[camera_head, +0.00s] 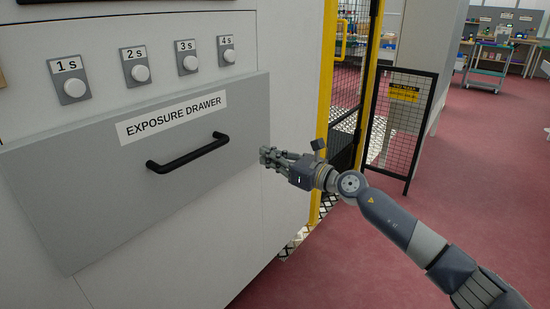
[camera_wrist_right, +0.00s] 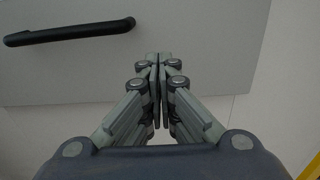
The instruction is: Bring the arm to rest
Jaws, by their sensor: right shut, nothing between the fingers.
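My right gripper (camera_head: 268,157) is at the right end of the grey exposure drawer (camera_head: 85,215) in the head view, to the right of the black handle (camera_head: 188,154). Its fingers are closed together with nothing between them, as the wrist view (camera_wrist_right: 160,60) shows. The handle also shows in the wrist view (camera_wrist_right: 70,32), up and left of the fingertips and apart from them. I cannot tell whether the fingertips touch the drawer front. My right arm (camera_head: 400,222) reaches in from the lower right. My left gripper is not in view.
Several round buttons, among them the 1s button (camera_head: 74,87) and the 4s button (camera_head: 229,56), sit above the drawer on the white cabinet (camera_head: 285,60). A yellow post (camera_head: 325,90) and a black mesh panel (camera_head: 401,122) stand behind my gripper. Red floor (camera_head: 480,180) is open at right.

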